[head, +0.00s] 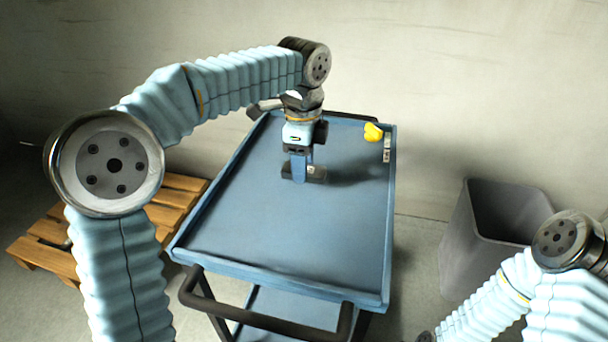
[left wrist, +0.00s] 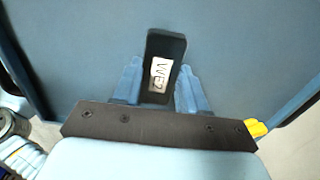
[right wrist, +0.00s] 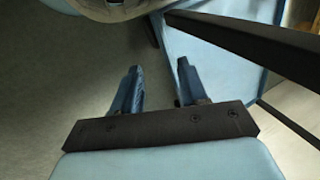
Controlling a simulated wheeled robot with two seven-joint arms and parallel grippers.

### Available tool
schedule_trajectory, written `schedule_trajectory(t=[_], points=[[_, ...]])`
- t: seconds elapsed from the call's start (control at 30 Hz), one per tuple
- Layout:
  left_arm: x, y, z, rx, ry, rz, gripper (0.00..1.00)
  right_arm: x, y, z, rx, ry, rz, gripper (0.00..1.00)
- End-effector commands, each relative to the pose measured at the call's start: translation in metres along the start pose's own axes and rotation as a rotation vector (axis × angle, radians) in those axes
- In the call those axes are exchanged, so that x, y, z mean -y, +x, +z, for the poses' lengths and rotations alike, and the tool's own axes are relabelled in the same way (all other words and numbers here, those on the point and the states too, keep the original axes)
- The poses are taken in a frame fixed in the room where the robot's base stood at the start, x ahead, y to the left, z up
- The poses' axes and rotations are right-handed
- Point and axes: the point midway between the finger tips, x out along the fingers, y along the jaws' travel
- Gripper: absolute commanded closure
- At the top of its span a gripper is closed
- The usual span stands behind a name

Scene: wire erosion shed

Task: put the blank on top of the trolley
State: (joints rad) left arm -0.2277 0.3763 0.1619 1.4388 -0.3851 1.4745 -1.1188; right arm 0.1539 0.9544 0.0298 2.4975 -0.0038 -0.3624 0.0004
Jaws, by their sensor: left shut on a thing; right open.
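The blank (left wrist: 164,50) is a dark block with a white label that reads like "W52" in the left wrist view. In the head view the blank (head: 318,173) shows low against the trolley's top, partly hidden by my gripper. My left gripper (head: 302,178) points down over the far middle of the trolley and is shut on the blank; its fingers (left wrist: 155,90) sit on either side of it. I cannot tell if the blank touches the surface. The trolley (head: 290,235) has a blue rimmed top. My right gripper (right wrist: 160,85) is open and empty, beside the trolley.
A yellow object (head: 373,132) sits at the trolley's far right corner, near a small label on the rim. A grey bin (head: 470,240) stands right of the trolley. A wooden pallet (head: 45,245) lies to the left. A dark handle (head: 260,318) crosses the near end. The near top is clear.

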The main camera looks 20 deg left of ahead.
Motion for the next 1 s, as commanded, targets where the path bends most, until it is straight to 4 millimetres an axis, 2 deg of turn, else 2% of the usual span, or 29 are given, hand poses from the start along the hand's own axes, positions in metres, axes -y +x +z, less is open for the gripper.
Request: schedule_trajectory(t=[0.1,0.2,0.6,0.63,0.8,1.0], points=[[0.001,0.020,-0.003,0.001,0.001,0.003,1.00,-0.001,0.002,0.000,0.000,0.000,0.000,0.57],[0.001,0.031,-0.002,0.001,0.001,0.002,1.00,-0.001,0.003,0.000,0.000,0.000,0.000,0.57],[0.002,0.037,-0.002,0.000,0.001,0.000,1.00,-0.002,0.004,0.000,-0.001,0.001,0.000,0.57],[0.001,0.037,-0.002,0.000,0.001,0.001,0.55,-0.002,0.004,0.000,0.000,0.001,0.000,0.57],[0.001,0.037,-0.002,0.000,0.001,0.001,0.32,-0.002,0.004,0.000,-0.001,0.001,0.000,0.57],[0.001,0.036,-0.002,0.000,0.001,0.001,0.32,-0.002,0.004,0.000,-0.001,0.001,0.000,0.57]])
